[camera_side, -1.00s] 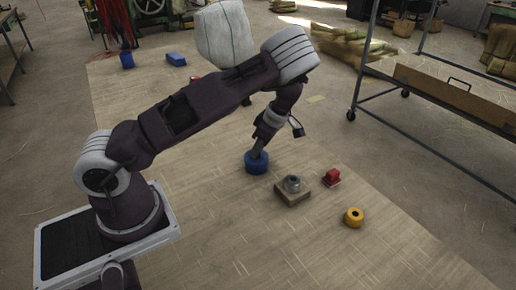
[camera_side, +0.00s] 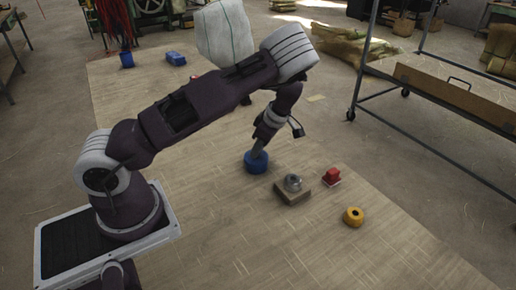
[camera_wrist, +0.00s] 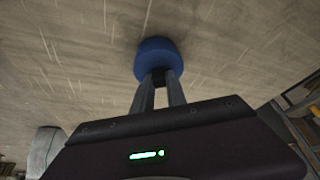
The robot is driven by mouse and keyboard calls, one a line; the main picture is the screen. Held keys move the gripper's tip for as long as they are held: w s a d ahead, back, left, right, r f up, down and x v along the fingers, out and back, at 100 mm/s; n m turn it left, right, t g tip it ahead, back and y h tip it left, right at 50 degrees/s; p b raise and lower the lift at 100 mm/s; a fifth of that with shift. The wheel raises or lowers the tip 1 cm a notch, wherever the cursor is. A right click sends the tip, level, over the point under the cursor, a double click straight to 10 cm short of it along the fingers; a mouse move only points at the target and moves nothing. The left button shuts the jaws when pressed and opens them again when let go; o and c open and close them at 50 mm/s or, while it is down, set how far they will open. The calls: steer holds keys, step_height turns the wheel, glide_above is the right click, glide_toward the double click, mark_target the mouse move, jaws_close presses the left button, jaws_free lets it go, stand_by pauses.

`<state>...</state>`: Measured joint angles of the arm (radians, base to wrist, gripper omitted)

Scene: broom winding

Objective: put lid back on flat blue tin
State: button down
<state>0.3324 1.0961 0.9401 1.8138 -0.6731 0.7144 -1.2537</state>
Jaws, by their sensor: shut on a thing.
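A round, flat blue tin (camera_side: 256,162) rests on the pale work surface, right at the end of my arm in the side view. My gripper (camera_side: 261,150) points down at it, tilted. In the wrist view the blue tin (camera_wrist: 158,56) lies at the tips of my two fingers (camera_wrist: 159,78), which are close together on a dark part at its near edge. I cannot tell whether the lid is on the tin or whether what I hold is the lid itself.
Right of the tin stand a wooden block with a round metal piece (camera_side: 293,186), a red object (camera_side: 332,176) and a yellow ring (camera_side: 353,216). A blue box (camera_side: 176,58) lies far back. A wheeled metal frame (camera_side: 440,95) stands at the right. The front surface is clear.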

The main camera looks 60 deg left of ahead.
steer(key=c, duration=0.8)
jaws_free()
steer(key=shift+r, duration=3.5)
jaws_close()
steer(key=shift+f, duration=0.2)
steer(key=shift+f, duration=2.85)
